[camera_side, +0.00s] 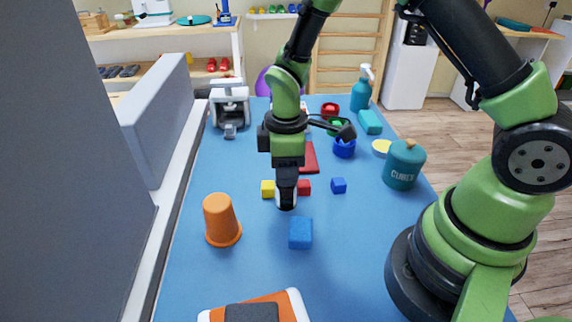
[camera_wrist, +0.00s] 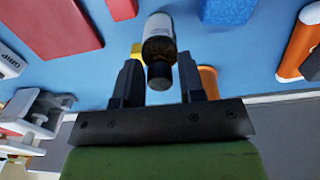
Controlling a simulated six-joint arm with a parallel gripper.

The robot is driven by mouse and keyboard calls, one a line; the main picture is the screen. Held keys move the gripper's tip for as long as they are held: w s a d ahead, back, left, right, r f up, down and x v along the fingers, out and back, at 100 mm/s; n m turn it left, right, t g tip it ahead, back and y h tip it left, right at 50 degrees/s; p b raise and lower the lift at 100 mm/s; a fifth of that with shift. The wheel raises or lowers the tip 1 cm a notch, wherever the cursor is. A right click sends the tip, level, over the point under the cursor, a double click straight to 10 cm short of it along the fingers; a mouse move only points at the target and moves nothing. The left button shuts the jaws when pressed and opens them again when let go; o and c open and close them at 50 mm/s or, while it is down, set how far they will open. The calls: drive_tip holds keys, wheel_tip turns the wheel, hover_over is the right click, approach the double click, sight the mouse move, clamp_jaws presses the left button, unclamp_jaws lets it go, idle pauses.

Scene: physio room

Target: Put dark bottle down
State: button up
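The dark bottle (camera_wrist: 159,30) has a white label and a black cap. In the wrist view it sits between the two fingers of my gripper (camera_wrist: 160,62), cap towards the camera. Most of the bottle's upper part is hidden by the fingers. Whether its base touches the mat cannot be told.
A teal canister (camera_side: 404,165) stands right.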

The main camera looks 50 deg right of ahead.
drive_tip(key=shift+o, duration=0.7)
drive_tip(key=shift+r, duration=0.1)
wheel_tip(320, 180, up, 11)
drive_tip(key=s+r+m+t+y, duration=0.2)
drive_tip(key=s+r+m+t, duration=0.5)
drive_tip(key=s+r+m, duration=0.5)
drive_tip(key=s, duration=0.3)
drive_tip(key=shift+s+d+r+m, duration=0.15)
drive_tip(key=shift+d+r+m, duration=0.05)
drive_tip(key=shift+d+m, duration=0.1)
drive_tip(key=shift+o, duration=0.5)
drive_tip(key=shift+s+m, duration=0.25)
drive_tip(key=shift+m, duration=0.05)
